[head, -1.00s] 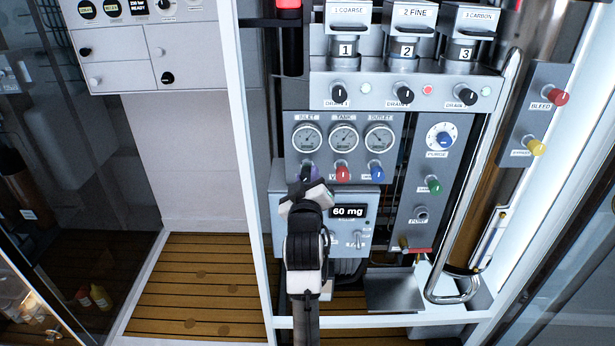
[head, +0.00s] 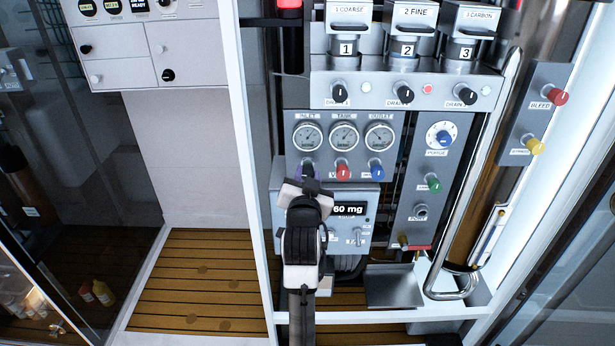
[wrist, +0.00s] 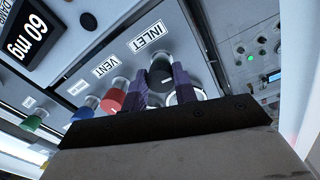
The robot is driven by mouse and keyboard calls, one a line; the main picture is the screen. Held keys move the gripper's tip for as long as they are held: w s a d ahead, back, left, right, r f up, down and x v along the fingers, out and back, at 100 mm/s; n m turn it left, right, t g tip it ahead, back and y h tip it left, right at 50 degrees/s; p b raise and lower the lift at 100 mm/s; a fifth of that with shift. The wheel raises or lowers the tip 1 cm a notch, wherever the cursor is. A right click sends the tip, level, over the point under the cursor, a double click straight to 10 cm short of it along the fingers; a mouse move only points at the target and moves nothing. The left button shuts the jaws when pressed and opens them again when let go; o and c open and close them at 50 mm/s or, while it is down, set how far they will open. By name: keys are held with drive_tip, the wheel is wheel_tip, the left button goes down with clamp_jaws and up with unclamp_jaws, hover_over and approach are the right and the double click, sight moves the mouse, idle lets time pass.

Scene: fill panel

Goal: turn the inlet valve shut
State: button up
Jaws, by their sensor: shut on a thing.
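The inlet valve is a dark knob (head: 308,168) under the left gauge of the grey panel. In the wrist view the same inlet knob (wrist: 159,78) sits below the INLET label. My gripper (wrist: 161,88) has its purple fingers on either side of this knob and is shut on it. In the head view my gripper (head: 305,176) reaches the knob from below, and the wrist hides part of the knob and fingers. The knob's exact angle is hard to read.
A red vent knob (head: 343,172) and a blue knob (head: 376,172) stand close to the right. Three gauges sit above. A box with a 60 mg display (head: 350,210) lies just below, beside my wrist. A white frame post (head: 250,150) stands to the left.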

drive_tip(key=shift+m+g+y+b, duration=0.4)
drive_tip(key=shift+m+b, duration=0.5)
drive_tip(key=shift+m, duration=7.2)
drive_tip(key=o, duration=1)
drive_tip(key=shift+s, duration=0.1)
drive_tip(key=s+p, duration=0.3)
drive_tip(key=s, duration=0.1)
drive_tip(key=s+p, duration=0.4)
drive_tip(key=s, duration=0.1)
drive_tip(key=s+r+p, duration=0.1)
drive_tip(key=s+p, duration=0.2)
drive_tip(key=s, duration=0.1)
drive_tip(key=shift+s, duration=0.3)
